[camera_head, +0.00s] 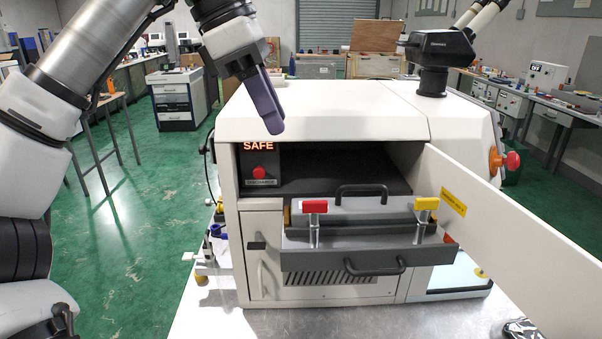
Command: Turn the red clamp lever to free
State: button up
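The red clamp lever (315,206) sits on top of a metal post at the left of the pulled-out grey drawer (370,259) of a white machine. Its red handle lies roughly level, across the picture. A matching yellow lever (427,203) sits on a second post at the drawer's right. My gripper (270,122) hangs above the machine's front top edge, up and to the left of the red lever, well apart from it. Its purple fingers point down and overlap from this side, so I cannot tell their opening. I see nothing held.
The machine's white door (520,240) stands open at the right. A panel with a lit "SAFE" sign and a red button (259,172) is inside at the left. A black handle (361,190) is behind the levers. An orange-red knob (512,161) is on the right side.

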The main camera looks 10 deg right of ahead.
aim_at(314, 201)
jog(key=x, duration=1.3)
jog(key=shift+w+d+f+p, duration=0.1)
jog(key=shift+d+f+p, duration=0.05)
jog(key=shift+f+p, duration=0.25)
jog(key=shift+r, duration=0.1)
grip_shut()
